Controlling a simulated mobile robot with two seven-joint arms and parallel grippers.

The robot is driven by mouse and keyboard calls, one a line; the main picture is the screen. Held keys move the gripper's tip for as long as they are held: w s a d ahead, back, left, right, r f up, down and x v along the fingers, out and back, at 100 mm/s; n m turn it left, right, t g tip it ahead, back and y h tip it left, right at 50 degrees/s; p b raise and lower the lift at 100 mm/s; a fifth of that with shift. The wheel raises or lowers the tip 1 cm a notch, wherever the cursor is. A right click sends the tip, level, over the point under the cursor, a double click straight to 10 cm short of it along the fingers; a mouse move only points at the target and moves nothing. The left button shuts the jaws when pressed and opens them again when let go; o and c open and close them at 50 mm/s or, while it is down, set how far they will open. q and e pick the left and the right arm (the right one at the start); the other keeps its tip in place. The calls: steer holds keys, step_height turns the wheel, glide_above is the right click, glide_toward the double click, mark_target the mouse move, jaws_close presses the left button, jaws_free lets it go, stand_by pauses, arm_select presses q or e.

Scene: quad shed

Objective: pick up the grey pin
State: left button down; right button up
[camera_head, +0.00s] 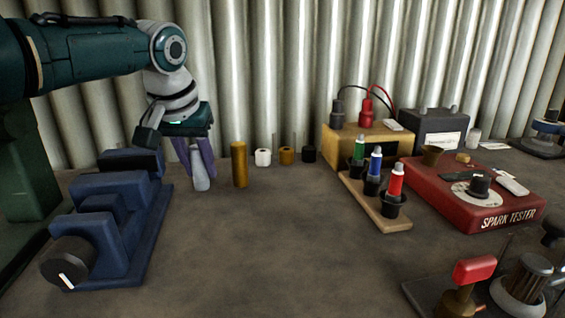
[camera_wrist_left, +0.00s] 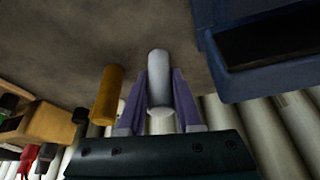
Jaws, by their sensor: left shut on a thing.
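The grey pin (camera_head: 200,181) stands upright near the back of the bench, between the blue vice-like block and a mustard-yellow pin. My left gripper (camera_head: 197,165) is above it with its purple fingers pointing down. In the left wrist view, the grey pin (camera_wrist_left: 158,78) lies between the two fingers (camera_wrist_left: 159,105), and they are shut on it. I cannot tell whether its base touches the bench. My right gripper is not in view.
The blue block (camera_head: 110,215) is close on the left. The yellow pin (camera_head: 239,164) stands close on the right. A wooden rack (camera_head: 388,219) with coloured tubes and a red spark tester (camera_head: 470,205) are further right. The bench's front middle is clear.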

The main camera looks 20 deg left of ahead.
arm_select(q)
steer(key=shift+r, duration=0.1)
step_height(320, 180, up, 10)
steer(key=shift+f+p, duration=0.1)
steer(key=shift+p, duration=0.8)
